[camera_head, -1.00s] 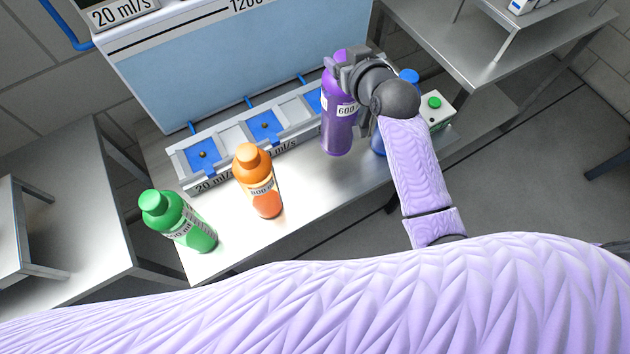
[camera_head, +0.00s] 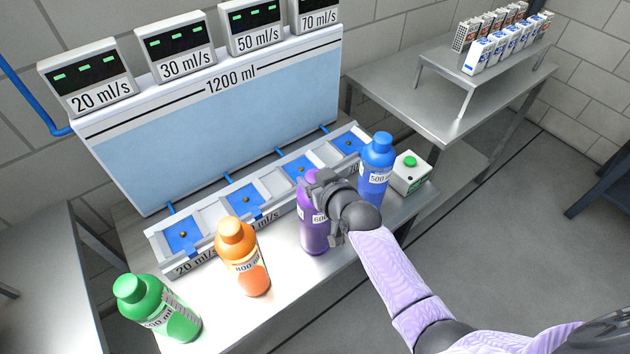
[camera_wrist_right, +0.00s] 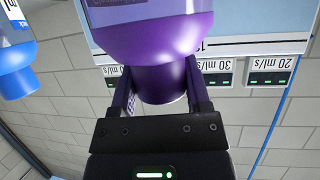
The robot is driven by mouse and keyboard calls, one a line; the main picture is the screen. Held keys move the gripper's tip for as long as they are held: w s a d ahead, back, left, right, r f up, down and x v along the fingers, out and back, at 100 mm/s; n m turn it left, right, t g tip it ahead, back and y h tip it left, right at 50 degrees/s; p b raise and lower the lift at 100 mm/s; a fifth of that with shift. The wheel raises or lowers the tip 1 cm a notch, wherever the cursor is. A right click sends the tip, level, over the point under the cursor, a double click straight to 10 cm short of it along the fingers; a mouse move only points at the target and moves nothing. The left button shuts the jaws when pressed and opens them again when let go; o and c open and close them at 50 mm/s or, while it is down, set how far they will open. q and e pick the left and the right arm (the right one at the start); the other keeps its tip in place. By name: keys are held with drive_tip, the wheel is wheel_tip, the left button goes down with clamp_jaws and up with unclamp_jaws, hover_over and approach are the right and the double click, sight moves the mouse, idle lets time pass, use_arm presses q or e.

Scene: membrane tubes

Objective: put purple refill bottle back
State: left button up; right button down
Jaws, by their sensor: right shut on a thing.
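The purple refill bottle (camera_head: 314,232) is upright at the front of the metal table, between the orange bottle (camera_head: 243,258) and the blue bottle (camera_head: 376,170). My right gripper (camera_head: 318,184) is shut on its upper part. In the right wrist view the fingers (camera_wrist_right: 160,92) sit on both sides of the purple bottle's neck and cap (camera_wrist_right: 160,72). Whether its base touches the table is hard to tell. The gripper hides part of its label and cap. My left gripper is not in view.
Behind the bottles is a row of blue-floored slots (camera_head: 184,236) below a light blue tank (camera_head: 215,120) with flow displays. The green bottle (camera_head: 158,308) stands at the left. A white box with a green button (camera_head: 409,174) is at the right end. Another table (camera_head: 425,85) stands at the right back.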

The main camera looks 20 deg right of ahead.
drive_tip(key=shift+r, duration=0.15)
drive_tip(key=shift+c, duration=0.6)
unclamp_jaws()
drive_tip(key=shift+o, duration=0.3)
